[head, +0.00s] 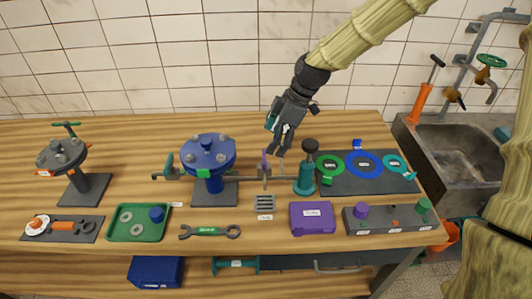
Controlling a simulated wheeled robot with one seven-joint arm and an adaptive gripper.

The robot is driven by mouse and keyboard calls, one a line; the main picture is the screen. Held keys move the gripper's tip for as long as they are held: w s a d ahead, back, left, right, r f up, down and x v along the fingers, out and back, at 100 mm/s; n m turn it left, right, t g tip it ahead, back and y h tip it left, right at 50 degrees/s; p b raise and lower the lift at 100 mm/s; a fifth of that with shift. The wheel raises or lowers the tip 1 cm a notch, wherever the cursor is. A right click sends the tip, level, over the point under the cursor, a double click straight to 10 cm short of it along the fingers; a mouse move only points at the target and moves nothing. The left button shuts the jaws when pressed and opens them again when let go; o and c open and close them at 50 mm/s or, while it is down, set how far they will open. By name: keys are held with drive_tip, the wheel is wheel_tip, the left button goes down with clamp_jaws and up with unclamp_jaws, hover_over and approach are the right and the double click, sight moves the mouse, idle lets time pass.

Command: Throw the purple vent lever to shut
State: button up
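A slim purple lever (265,159) stands roughly upright on the pipe at the right side of the blue flanged vessel (207,154). I take it to be the vent lever; its label and end marks are too small to read. My gripper (277,150) points down from the upper right, and its fingertips are close to the right of the lever in the picture. Whether they touch it is unclear. The finger opening is too small to judge, and I see nothing held.
A green tray (138,236), a spanner (210,231), a small grate (264,204), a purple box (312,217) and a labelled grey block (390,220) lie along the front. A teal stand with a black knob (305,178) is close right of the lever. Wood behind the vessel is clear.

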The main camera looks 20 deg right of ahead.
sight(265, 156)
drive_tip(key=shift+p+x, duration=0.85)
drive_tip(key=shift+x, duration=2.6)
drive_tip(key=c, duration=1)
